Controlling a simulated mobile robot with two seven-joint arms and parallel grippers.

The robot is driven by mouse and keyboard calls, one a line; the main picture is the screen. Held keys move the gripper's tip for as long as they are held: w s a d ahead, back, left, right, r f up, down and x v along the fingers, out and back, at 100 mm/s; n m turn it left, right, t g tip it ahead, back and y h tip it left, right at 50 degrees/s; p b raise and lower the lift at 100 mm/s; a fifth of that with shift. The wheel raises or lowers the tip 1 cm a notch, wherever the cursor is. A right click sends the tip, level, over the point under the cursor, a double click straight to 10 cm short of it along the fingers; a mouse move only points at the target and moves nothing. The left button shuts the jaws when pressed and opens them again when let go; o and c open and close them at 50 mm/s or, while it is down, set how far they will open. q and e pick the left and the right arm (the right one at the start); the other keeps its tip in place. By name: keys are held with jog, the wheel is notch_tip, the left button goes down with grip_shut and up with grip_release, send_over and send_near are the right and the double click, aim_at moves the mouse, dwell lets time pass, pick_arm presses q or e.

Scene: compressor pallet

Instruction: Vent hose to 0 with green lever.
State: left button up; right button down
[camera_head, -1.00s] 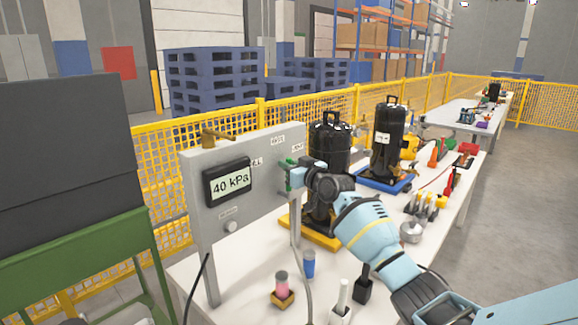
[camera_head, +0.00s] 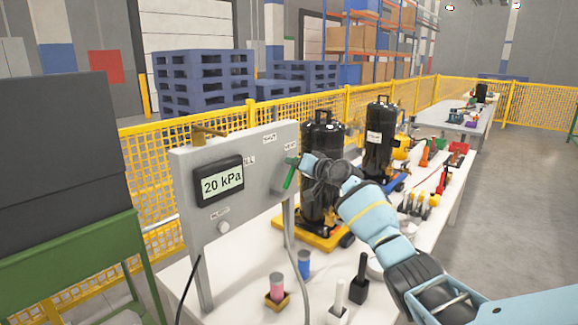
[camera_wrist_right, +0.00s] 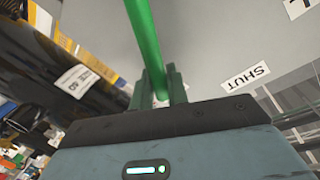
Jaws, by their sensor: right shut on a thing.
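The grey gauge panel (camera_head: 240,165) stands on the white table, and its display (camera_head: 219,184) reads 20 kPa. The green lever (camera_head: 290,173) is at the panel's right side and slants, its upper end to the right. My right gripper (camera_head: 299,163) is shut on the green lever; its fingers are small and partly hidden in the head view. In the right wrist view the green lever (camera_wrist_right: 146,38) runs up from between the fingertips (camera_wrist_right: 160,85). A label reading SHUT (camera_wrist_right: 245,77) is on the panel beside it. My left gripper is not in view.
Two black compressors (camera_head: 321,165) (camera_head: 379,140) stand behind my right arm. Pink (camera_head: 277,287) and blue (camera_head: 304,264) cylinders stand at the table's front. A hose (camera_head: 298,265) hangs below the panel. A yellow fence (camera_head: 150,170) runs behind.

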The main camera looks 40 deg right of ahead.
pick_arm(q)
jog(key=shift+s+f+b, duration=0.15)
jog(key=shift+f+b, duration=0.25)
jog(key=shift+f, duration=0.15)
pick_arm(e)
jog(key=shift+d+f+m+y, duration=0.3)
jog(key=shift+d+f+m, duration=0.65)
jog(key=shift+m, duration=0.25)
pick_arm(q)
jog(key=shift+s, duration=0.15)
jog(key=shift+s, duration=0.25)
pick_arm(e)
jog(key=c, duration=1.5)
grip_release()
jog(key=shift+o, duration=0.2)
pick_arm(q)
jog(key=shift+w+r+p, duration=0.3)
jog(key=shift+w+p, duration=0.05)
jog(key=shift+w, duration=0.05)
pick_arm(e)
jog(key=s+r, duration=0.1)
jog(key=s, duration=0.6)
jog(key=shift+s+a, duration=0.15)
jog(key=shift+s, duration=0.15)
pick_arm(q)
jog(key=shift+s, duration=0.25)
pick_arm(e)
jog(key=shift+r, duration=0.1)
